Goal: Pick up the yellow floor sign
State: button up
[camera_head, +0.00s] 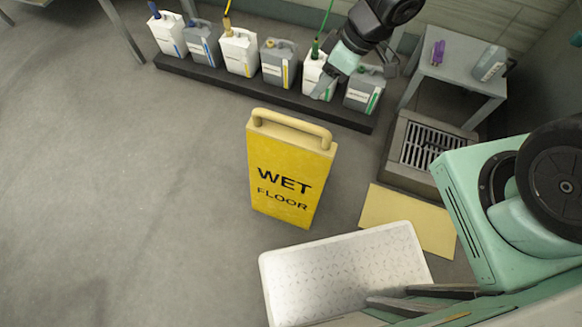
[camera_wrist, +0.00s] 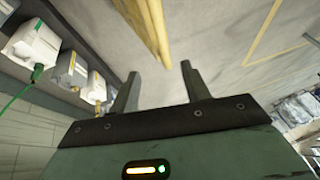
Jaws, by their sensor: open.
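The yellow floor sign (camera_head: 283,190), marked "WET FLOOR" and with a rounded handle along its top, stands upright on the grey floor in the middle of the head view. A yellow shape at the top of the wrist view (camera_wrist: 150,28) looks like part of the sign, seen close beyond the fingers. My gripper (camera_head: 324,90) is above and to the right of the sign's handle in the head view, in front of the row of jugs. In the wrist view my gripper (camera_wrist: 160,82) has its two fingers apart with nothing between them.
Several grey and white jugs (camera_head: 239,53) stand in a dark tray (camera_head: 220,84) behind the sign. A small grey table (camera_head: 455,72) and a floor drain (camera_head: 432,145) are at the right. A white textured platform (camera_head: 340,268) lies in front. The floor at left is clear.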

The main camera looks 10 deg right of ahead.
jog(key=b, duration=0.7)
send_near(292, 119)
jog(key=x, duration=0.5)
jog(key=b+x, duration=0.5)
jog(key=x, duration=0.1)
jog(key=shift+a+f, duration=0.1)
jog(key=shift+f, duration=0.05)
grip_shut()
dwell(0.7)
